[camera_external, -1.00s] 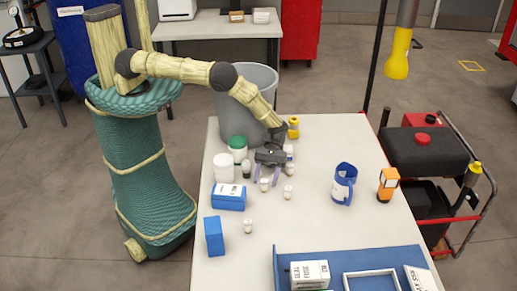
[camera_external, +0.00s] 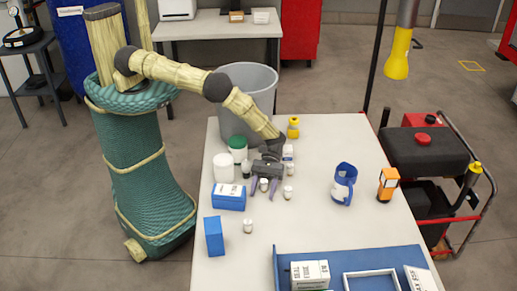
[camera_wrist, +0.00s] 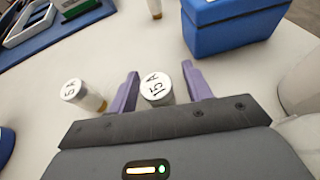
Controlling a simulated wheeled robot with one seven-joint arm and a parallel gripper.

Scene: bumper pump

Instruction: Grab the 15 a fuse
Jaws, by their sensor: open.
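The 15 A fuse (camera_wrist: 157,87) is a small cylinder with a white cap marked "15 A". In the wrist view it stands between the two purple fingers of my gripper (camera_wrist: 160,83), with a gap visible at the right finger. My gripper is open and low over the table in the external view (camera_external: 264,190); the fuse also shows there (camera_external: 264,185). A second small fuse marked "5 A" (camera_wrist: 84,95) stands just outside the left finger in the wrist view; it also shows in the external view (camera_external: 288,192).
A blue box (camera_external: 229,197) lies close to the gripper, with another blue box (camera_external: 214,236) nearer the front. Another small fuse (camera_external: 248,226) stands apart. White (camera_external: 223,168) and green-lidded jars are close by.

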